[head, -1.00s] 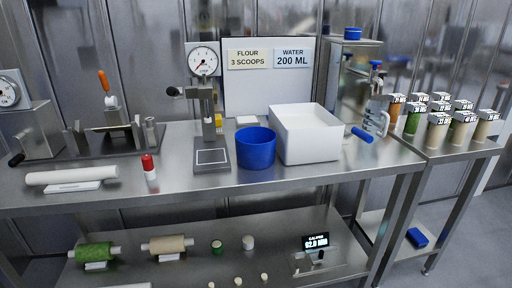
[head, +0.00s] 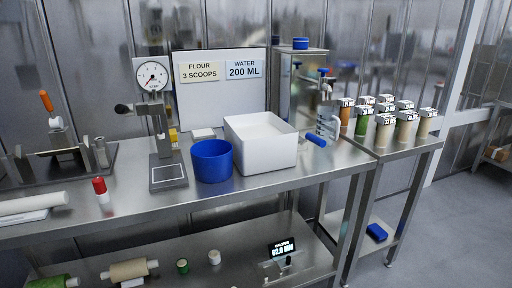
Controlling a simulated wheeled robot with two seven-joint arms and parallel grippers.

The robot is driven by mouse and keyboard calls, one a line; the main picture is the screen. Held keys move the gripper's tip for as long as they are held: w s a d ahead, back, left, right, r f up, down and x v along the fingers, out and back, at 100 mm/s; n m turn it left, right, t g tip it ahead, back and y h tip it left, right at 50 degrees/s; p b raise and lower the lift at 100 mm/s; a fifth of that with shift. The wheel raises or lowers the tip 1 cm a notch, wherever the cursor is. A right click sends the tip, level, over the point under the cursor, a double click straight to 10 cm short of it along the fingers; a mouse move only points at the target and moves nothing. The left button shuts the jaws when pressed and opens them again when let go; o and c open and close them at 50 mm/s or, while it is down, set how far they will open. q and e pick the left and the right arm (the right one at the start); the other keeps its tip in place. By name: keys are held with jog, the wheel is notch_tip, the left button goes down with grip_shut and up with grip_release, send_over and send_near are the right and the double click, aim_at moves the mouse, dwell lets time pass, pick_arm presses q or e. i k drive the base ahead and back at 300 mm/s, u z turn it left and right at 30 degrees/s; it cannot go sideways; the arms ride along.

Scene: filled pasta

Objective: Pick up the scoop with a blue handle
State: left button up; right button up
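A blue cylindrical handle (head: 316,140) shows at the right end of the upper steel table, beside a grey metal fixture (head: 327,116) with a blue knob on top. I cannot tell whether this handle belongs to a scoop. No clear scoop shape shows elsewhere. An open white bin (head: 268,160) stands to the left of the handle, with pale contents. A blue tub (head: 211,161) stands left of the bin. Neither of my grippers is in view.
A dial press (head: 166,140) and a red-capped bottle (head: 101,190) stand left of the tub. A sign board (head: 220,115) is behind. Several labelled jars (head: 384,130) stand on the right-hand table (head: 385,152). Open floor (head: 455,220) lies at the right.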

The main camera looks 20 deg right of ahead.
aim_at(302, 143)
jog(key=z, duration=2.45)
jog(key=i, duration=1.7)
jog(key=u, duration=1.25)
